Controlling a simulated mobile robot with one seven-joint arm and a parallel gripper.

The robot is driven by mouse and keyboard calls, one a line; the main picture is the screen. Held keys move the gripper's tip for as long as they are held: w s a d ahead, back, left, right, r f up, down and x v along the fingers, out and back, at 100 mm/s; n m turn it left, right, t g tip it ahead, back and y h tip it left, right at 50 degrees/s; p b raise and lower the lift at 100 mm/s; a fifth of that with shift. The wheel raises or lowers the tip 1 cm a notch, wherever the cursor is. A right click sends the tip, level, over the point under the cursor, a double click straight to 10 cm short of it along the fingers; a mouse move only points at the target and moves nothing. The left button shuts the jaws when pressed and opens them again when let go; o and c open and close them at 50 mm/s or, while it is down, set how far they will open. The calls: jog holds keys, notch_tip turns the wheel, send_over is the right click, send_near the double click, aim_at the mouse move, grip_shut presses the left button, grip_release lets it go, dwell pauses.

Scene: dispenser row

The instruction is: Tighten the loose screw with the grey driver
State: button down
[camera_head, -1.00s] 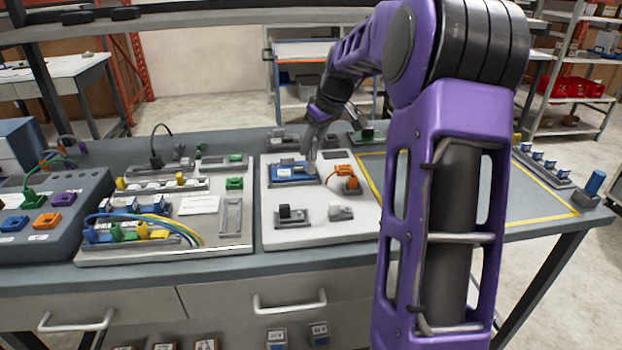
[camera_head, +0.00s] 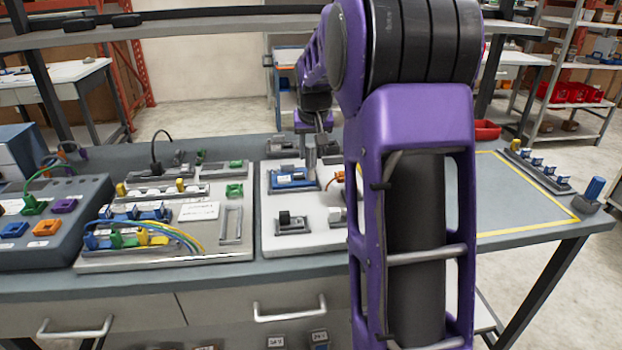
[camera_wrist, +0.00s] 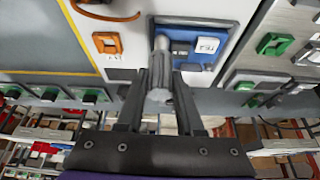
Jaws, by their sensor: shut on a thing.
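My gripper (camera_wrist: 160,78) is shut on the grey driver (camera_wrist: 158,95), which shows between the fingers in the wrist view. In the head view my gripper (camera_head: 313,128) is above the right end of a blue module (camera_head: 290,180), and the driver (camera_head: 311,160) hangs nearly upright below it. I cannot tell whether the tip touches. The loose screw cannot be made out; the driver may cover it.
The blue module sits in a grey frame on a white panel (camera_head: 270,235). An orange connector (camera_wrist: 107,43) is beside it. A left panel (camera_head: 180,255) carries wires and connectors. A blue-topped piece (camera_head: 594,190) stands far right. The yellow-outlined area (camera_head: 520,205) is mostly clear.

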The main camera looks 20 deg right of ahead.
jog(key=m+h, duration=0.1)
jog(key=m, duration=0.2)
jog(key=shift+a+g, duration=0.15)
jog(key=shift+g, duration=0.15)
jog(key=shift+m+g+h+p, duration=0.35)
jog(key=shift+m+g+h, duration=0.25)
jog(key=shift+m, duration=1.3)
jog(key=shift+r+p, duration=0.65)
jog(key=shift+r, duration=0.25)
